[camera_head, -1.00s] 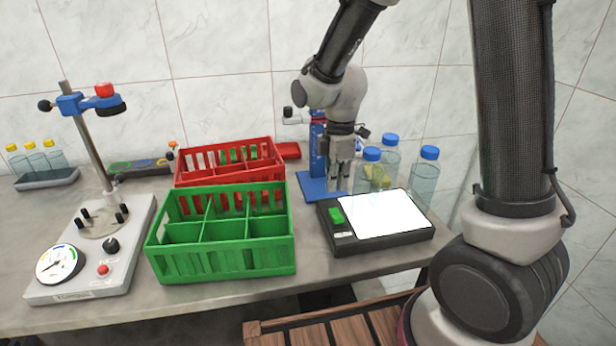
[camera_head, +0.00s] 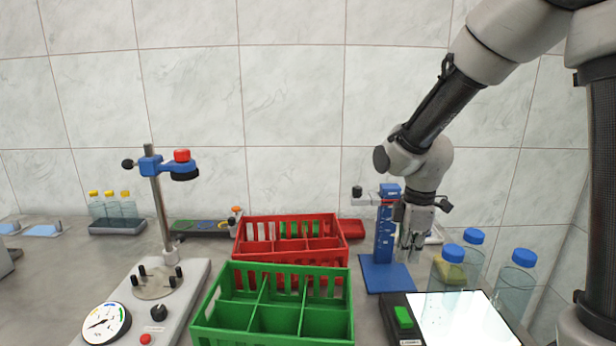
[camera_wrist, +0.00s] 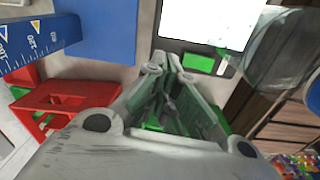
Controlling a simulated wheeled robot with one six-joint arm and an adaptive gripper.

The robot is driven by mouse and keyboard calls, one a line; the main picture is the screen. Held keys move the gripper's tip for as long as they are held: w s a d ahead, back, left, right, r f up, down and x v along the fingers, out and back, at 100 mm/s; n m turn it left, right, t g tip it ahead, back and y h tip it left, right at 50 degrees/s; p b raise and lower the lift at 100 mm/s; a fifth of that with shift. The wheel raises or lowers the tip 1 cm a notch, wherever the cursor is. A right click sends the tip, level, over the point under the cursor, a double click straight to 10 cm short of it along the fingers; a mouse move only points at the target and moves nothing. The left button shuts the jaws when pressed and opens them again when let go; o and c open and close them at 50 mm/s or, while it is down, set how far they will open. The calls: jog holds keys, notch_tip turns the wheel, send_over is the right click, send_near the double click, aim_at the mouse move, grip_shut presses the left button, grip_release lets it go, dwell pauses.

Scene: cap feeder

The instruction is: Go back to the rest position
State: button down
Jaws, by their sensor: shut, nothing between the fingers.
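My gripper (camera_head: 411,252) points down beside the blue stand (camera_head: 386,240) at the right of the bench. It is shut with nothing between its fingers. In the wrist view, my gripper (camera_wrist: 172,82) shows its closed fingers above the grey bench, short of the black pad with the bright white top (camera_wrist: 205,25). The blue stand's upright (camera_wrist: 40,45) is at the upper left there. No rest position is marked in either view.
Blue-capped bottles (camera_head: 515,285) stand close to the right of my gripper. A green crate (camera_head: 275,318) and a red crate (camera_head: 290,262) stand to the left. A gauge device with a post (camera_head: 165,315) is farther left. The wall behind is bare.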

jog(key=s+d+r+m+t, duration=0.2)
jog(key=s+d+r+m, duration=0.25)
jog(key=r, duration=0.35)
jog(key=s+d+r+m+t, duration=0.2)
jog(key=s+d+r+m, duration=0.2)
jog(key=d+r+m, duration=0.25)
jog(key=s+d+r+m, duration=0.1)
jog(key=s+m, duration=0.4)
jog(key=s, duration=0.5)
jog(key=shift+d, duration=0.7)
